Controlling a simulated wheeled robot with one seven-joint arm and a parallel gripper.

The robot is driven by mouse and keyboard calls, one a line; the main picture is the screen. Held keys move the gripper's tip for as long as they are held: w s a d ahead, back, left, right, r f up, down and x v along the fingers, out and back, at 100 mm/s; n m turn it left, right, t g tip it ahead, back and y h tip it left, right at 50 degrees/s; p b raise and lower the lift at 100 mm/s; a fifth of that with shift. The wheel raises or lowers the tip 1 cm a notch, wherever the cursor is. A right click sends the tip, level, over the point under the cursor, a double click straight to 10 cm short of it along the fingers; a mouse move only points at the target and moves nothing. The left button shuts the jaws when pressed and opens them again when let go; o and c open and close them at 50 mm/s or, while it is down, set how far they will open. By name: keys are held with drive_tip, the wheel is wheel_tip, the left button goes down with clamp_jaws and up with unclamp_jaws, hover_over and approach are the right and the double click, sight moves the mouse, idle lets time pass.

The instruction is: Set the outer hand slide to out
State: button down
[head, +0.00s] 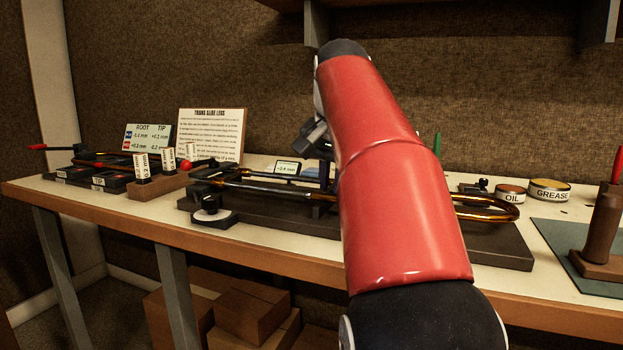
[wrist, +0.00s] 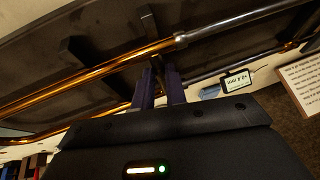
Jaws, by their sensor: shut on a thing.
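The outer hand slide is a pair of long brass tubes joined by a rounded bow (head: 497,208) at the right in the head view. Its brass tubing (wrist: 92,76) crosses the wrist view, with a silver collar where the thinner tubing begins. It lies along a dark base fixture (head: 495,250). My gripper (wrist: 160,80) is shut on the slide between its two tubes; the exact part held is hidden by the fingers. In the head view my red arm hides the middle of the slide, and a dark finger shows just left of it.
A small digital readout (head: 287,168) stands behind the slide; it also shows in the wrist view (wrist: 237,82). A dial-like block (head: 213,216) sits at the bench's front edge. Oil (head: 511,195) and grease (head: 549,190) tins stand right. A printed card (head: 211,134) stands back left.

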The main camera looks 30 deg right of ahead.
drive_tip(key=shift+s+d, duration=0.15)
drive_tip(key=c, duration=1.4)
unclamp_jaws()
drive_tip(key=shift+s+d, duration=0.1)
drive_tip(key=shift+c, duration=0.2)
drive_tip(key=shift+r, duration=0.1)
drive_tip(key=shift+s+r, duration=0.1)
drive_tip(key=shift+r, duration=0.3)
drive_tip(key=p+v, duration=0.2)
drive_tip(key=v, duration=0.4)
drive_tip(key=shift+s+a+r+p, duration=0.25)
drive_tip(key=shift+r+p, duration=0.05)
drive_tip(key=shift+p, duration=0.1)
